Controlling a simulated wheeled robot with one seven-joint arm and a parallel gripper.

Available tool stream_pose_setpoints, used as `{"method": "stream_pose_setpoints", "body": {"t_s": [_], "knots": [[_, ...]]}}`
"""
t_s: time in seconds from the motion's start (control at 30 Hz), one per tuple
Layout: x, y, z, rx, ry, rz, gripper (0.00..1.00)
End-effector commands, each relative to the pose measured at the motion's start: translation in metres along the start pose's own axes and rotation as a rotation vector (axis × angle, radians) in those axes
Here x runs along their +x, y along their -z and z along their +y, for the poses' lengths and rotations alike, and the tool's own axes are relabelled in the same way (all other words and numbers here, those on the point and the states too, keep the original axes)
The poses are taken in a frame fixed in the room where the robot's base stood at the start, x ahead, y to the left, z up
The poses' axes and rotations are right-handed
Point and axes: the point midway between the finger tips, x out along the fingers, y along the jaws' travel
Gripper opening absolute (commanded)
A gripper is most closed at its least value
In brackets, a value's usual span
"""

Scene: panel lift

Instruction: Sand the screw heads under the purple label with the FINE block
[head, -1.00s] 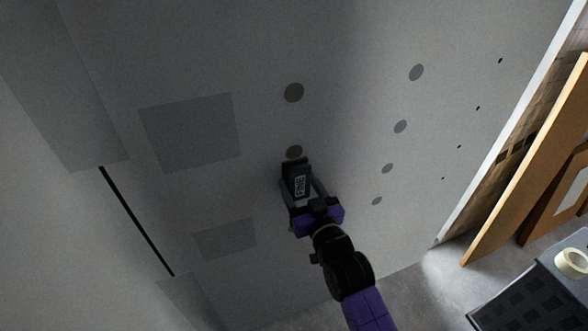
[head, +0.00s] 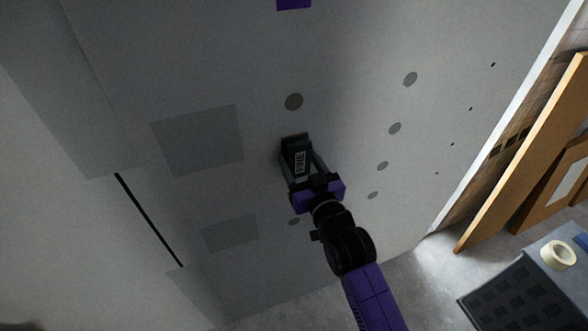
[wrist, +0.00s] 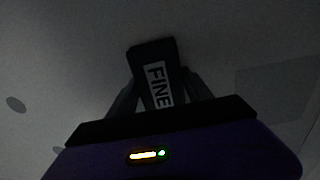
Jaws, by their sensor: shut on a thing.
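My gripper (head: 303,177) is shut on the dark FINE block (head: 296,144), its white label facing the camera. The FINE block (wrist: 153,72) also shows in the wrist view between the fingers. The block is at the pale wall panel; I cannot tell whether it touches. The purple label (head: 294,4) shows at the top edge of the head view, partly cut off. Below it runs a column of round grey spots: one spot (head: 293,102) is just above the block, and another (head: 294,222) is below, beside my wrist. A spot behind the block is hidden.
A second column of grey spots (head: 395,128) and a line of small dark dots (head: 471,109) lie to the right. Square grey patches (head: 198,140) are at left. Brown boards (head: 525,150) lean at far right.

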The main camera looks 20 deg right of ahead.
Motion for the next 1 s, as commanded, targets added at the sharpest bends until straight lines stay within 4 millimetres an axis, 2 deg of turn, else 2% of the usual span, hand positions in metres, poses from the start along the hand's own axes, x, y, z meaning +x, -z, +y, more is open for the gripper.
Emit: {"method": "stream_pose_setpoints", "body": {"t_s": [0.17,0.5,0.8,1.0], "knots": [[0.001,0.012,0.000,0.000,0.000,0.006,0.17],[-0.001,0.049,0.000,0.000,0.000,0.006,0.17],[-0.001,0.062,0.000,0.000,0.000,0.003,0.17],[0.000,0.083,0.000,0.000,0.000,0.005,0.17]]}}
